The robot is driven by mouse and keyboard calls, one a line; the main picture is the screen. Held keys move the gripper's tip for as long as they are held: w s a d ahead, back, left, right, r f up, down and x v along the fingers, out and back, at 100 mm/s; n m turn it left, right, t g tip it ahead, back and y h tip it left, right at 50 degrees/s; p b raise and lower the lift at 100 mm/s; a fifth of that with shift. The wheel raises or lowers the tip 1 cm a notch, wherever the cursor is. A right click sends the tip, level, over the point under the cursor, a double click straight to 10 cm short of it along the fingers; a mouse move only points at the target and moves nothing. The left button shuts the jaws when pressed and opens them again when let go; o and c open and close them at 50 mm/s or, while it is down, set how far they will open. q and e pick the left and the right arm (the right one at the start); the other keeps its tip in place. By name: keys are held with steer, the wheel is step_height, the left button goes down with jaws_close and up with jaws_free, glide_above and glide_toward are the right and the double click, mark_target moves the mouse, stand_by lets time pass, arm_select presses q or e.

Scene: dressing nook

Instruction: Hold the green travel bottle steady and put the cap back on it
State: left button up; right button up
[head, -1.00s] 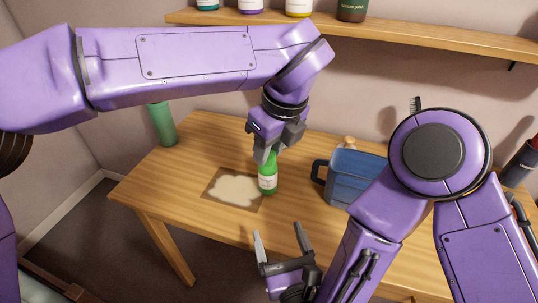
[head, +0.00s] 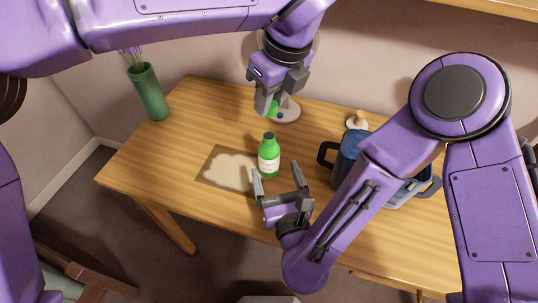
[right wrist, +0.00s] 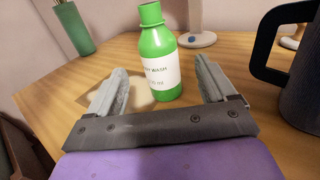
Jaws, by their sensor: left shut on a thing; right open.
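The green travel bottle (head: 268,158), with a white label, stands upright on the wooden table (head: 205,115). Its narrow neck shows uncovered at the top. It also shows in the right wrist view (right wrist: 160,65). My left gripper (head: 268,108) is shut on the small green cap (head: 272,111), above and behind the bottle, apart from it. The fingers hide part of the cap. My right gripper (head: 277,169) is open, low at the near side of the bottle. In the right wrist view the bottle shows between its two fingers, with gaps on both sides.
A brown mat with a pale patch (head: 230,170) lies left of the bottle. A dark blue container with a handle (head: 345,150) stands to the right, partly behind my right arm. A white round base (head: 289,114) is at the back. A green vase (head: 149,93) stands at the back left.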

arm_select(q)
steer(key=shift+s, duration=0.1)
arm_select(e)
steer(key=x, duration=0.8)
steer(key=shift+w, duration=0.25)
steer(key=c, duration=1.5)
arm_select(q)
glide_above(268, 134)
steer(key=shift+s+d+f, duration=0.1)
steer(key=shift+s+f, duration=0.1)
steer(key=shift+f, duration=1.05)
steer(key=shift+s+d+f, duration=0.1)
steer(key=shift+s+f, duration=0.05)
steer(key=shift+f, duration=1.1)
steer(key=shift+f, duration=0.9)
steer(key=shift+f, duration=0.55)
arm_select(e)
jaws_close()
